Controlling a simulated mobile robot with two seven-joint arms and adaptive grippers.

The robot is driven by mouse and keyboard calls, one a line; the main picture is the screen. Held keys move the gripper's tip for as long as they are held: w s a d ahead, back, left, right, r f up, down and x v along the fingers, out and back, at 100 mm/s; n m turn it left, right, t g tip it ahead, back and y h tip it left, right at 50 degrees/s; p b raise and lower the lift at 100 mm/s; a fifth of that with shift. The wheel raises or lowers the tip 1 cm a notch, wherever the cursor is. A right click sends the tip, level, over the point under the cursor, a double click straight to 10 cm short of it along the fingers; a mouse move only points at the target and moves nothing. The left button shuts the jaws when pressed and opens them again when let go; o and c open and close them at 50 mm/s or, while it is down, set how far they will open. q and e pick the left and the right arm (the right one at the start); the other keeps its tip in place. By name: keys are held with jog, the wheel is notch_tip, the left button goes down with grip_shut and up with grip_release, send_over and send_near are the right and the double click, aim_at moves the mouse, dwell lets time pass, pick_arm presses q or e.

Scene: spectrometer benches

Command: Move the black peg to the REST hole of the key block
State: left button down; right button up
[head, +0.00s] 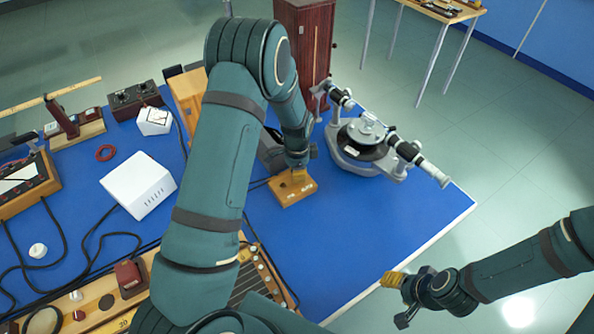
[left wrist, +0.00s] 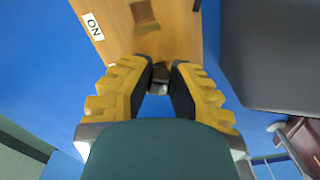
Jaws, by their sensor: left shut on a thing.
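The key block (head: 283,197) is a small light wooden block on the blue bench mat. In the left wrist view the block (left wrist: 172,40) has a white "ON" label (left wrist: 93,27) and a second label partly in view. I cannot tell whether the peg sits in a hole; the REST label cannot be made out. My right gripper (head: 396,282) hangs off the bench's front right edge; its opening is unclear.
A spectrometer (head: 370,140) stands right of the block. A tall dark red wooden case (head: 304,40) is behind. A dark box (left wrist: 275,55) stands close beside the block. A white box (head: 138,184) and cables lie left. The mat's front right is clear.

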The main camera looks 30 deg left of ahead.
pick_arm(q)
jog(key=shift+f, duration=0.3)
jog(key=c, duration=0.9)
grip_release()
notch_tip(320, 180, up, 12)
